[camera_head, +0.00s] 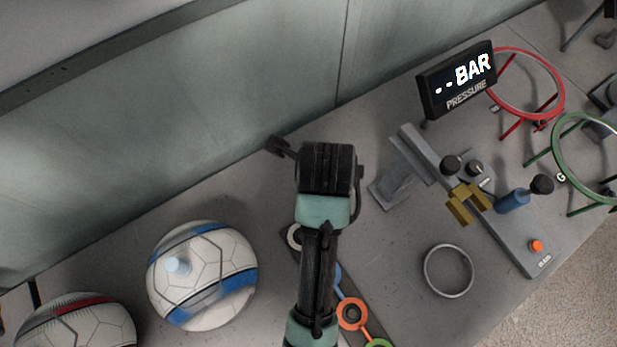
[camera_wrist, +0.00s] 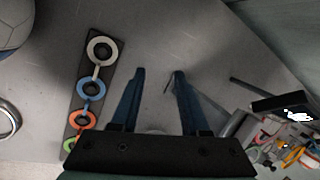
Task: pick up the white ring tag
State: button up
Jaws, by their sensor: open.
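The white ring tag (camera_wrist: 100,48) lies at the far end of a dark strip (camera_wrist: 110,62) in the wrist view, to the left of my gripper. In the head view the white ring tag (camera_head: 294,237) shows only in part, beside my arm that covers the rest. My gripper (camera_wrist: 158,74) is open and empty, with its two blue fingers over bare grey table. In the head view my gripper's fingers are mostly hidden behind my wrist.
Blue (camera_wrist: 88,90), orange (camera_head: 352,313) and green (camera_head: 379,344) ring tags lie along the same strip. A blue-striped ball (camera_head: 203,275) stands to the left. A grey metal ring (camera_head: 448,270), the press (camera_head: 440,175) and a pressure display (camera_head: 457,80) stand to the right.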

jog(key=s+f+m+g, duration=0.1)
jog(key=s+f, duration=0.2)
jog(key=f, duration=0.1)
jog(key=s+a+f+m+g, duration=0.1)
jog(key=s+f+m, duration=0.1)
jog(key=s+f, duration=0.1)
jog(key=s+f+m+g, duration=0.1)
jog(key=s+f+g, duration=0.1)
jog(key=f, duration=0.3)
jog(key=shift+s+a+f, duration=0.25)
jog(key=shift+s+f, duration=0.1)
jog(key=shift+s, duration=0.1)
jog(key=shift+s+a+f, duration=0.1)
jog(key=shift+s+f, duration=0.1)
jog(key=shift+f, duration=1.25)
jog(key=shift+s+a+f, duration=0.1)
jog(key=shift+s+f, duration=0.1)
jog(key=shift+f, duration=1.2)
grip_shut()
